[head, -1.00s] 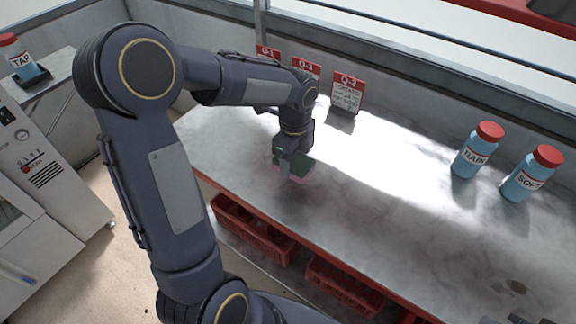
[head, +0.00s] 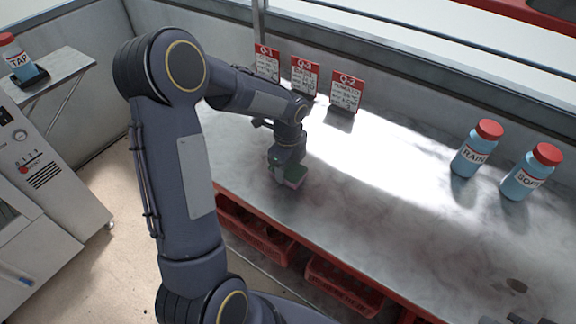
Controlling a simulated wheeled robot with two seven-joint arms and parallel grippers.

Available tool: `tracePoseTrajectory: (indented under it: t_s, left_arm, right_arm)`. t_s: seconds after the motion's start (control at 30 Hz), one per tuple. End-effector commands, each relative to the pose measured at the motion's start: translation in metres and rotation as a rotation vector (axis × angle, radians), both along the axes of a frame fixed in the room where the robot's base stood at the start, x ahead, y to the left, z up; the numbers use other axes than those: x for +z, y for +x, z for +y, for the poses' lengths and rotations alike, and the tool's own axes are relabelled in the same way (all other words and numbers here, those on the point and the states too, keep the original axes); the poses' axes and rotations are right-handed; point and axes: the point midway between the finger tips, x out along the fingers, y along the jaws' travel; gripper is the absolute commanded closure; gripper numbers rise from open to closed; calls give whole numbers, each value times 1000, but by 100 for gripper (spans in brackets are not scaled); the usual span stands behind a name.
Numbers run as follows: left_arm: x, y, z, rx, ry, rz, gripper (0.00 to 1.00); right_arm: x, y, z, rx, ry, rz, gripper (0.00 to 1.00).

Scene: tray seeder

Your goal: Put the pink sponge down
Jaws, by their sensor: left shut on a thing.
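The pink sponge (head: 296,176) has a green upper face and a pink edge. It is at the counter's front left part, low over or on the grey marbled counter (head: 400,218); I cannot tell whether it touches. My left gripper (head: 285,177) points down and is shut on the sponge, hiding part of it. Dark parts at the bottom right edge (head: 517,316) seem to be my right gripper, mostly cut off, with its jaws unclear.
The RAIN bottle (head: 475,150) and SOFT bottle (head: 531,173) stand at the right. A TAP bottle (head: 18,60) is on a side shelf. Red crates (head: 343,288) sit below. The counter's middle is clear.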

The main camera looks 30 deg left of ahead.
Motion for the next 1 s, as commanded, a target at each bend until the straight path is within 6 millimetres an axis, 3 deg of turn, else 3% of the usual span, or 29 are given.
tracePoseTrajectory:
  t_s: [0.03, 0.2, 0.57, 1.0]
  left_arm:
    - [-2, 0, 0, 0, 0, 0, 41]
    - [-1, 0, 0, 0, 0, 0, 21]
    - [6, 0, 0, 0, 0, -1, 21]
    - [92, 1, 0, 0, 1, -4, 21]
  right_arm:
    - [-2, 0, 0, 0, 0, 0, 100]
    - [-1, 0, 0, 0, 0, 0, 100]
    - [2, 0, 0, 0, 0, 0, 100]
    - [10, 0, 0, 0, 0, 0, 100]
